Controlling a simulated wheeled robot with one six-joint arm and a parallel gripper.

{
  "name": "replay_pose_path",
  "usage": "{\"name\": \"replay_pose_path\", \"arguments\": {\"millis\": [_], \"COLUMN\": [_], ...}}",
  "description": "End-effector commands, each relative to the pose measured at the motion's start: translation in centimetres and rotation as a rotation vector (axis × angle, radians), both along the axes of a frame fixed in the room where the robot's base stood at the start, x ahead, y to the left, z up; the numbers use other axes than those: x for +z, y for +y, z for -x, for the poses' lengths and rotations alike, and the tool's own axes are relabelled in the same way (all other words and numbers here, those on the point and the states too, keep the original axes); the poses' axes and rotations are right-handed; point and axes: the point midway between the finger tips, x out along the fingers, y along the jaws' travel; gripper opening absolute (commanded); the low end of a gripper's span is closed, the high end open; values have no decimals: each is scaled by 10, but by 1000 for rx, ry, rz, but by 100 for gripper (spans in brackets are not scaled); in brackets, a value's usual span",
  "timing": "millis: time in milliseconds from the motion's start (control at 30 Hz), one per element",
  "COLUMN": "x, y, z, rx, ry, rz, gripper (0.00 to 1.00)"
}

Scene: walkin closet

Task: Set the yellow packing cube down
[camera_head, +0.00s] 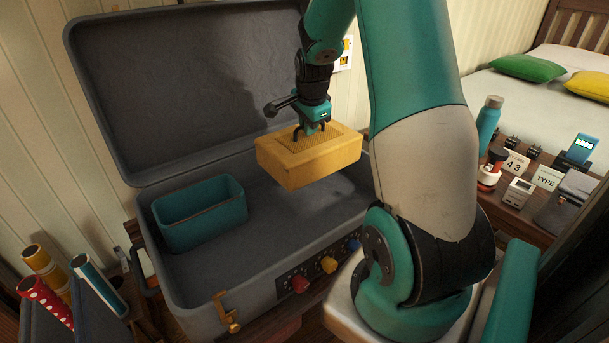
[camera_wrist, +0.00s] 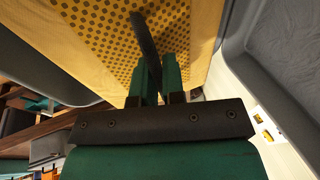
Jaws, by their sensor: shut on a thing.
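The yellow packing cube (camera_head: 309,162) is a soft-looking yellow block with a mesh top, held level above the open grey suitcase (camera_head: 190,290). My gripper (camera_head: 309,130) is above it and shut on the dark strap on its top. In the wrist view the cube's dotted mesh face (camera_wrist: 110,35) fills the upper middle, and my gripper (camera_wrist: 157,78) has its fingers closed on the strap. The cube hangs over the right part of the suitcase, apart from the floor of it. A shadow falls on the suitcase floor beneath.
An open teal bin (camera_head: 203,222) stands in the left part of the suitcase. The suitcase lid (camera_head: 190,90) is raised behind. The floor between bin and right wall is clear. Coloured knobs (camera_head: 328,265) line the front. A side table at right holds a teal bottle (camera_head: 488,122) and small items.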

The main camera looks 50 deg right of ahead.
Motion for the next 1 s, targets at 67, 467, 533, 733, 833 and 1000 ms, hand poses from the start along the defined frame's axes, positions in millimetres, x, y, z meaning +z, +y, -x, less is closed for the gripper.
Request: {"name": "replay_pose_path", "arguments": {"millis": [67,467,533,733,833,1000], "x": [-26,-77,-83,-114,-118,-116], "y": [0,0,0,0,0,0], "z": [0,-1,-1,0,-1,-1], "rx": [1,2,2,2,2,2], "ry": [3,-2,-2,-1,-2,-3], "rz": [-2,1,0,0,1,2], "gripper": [0,0,0,0,0,0]}}
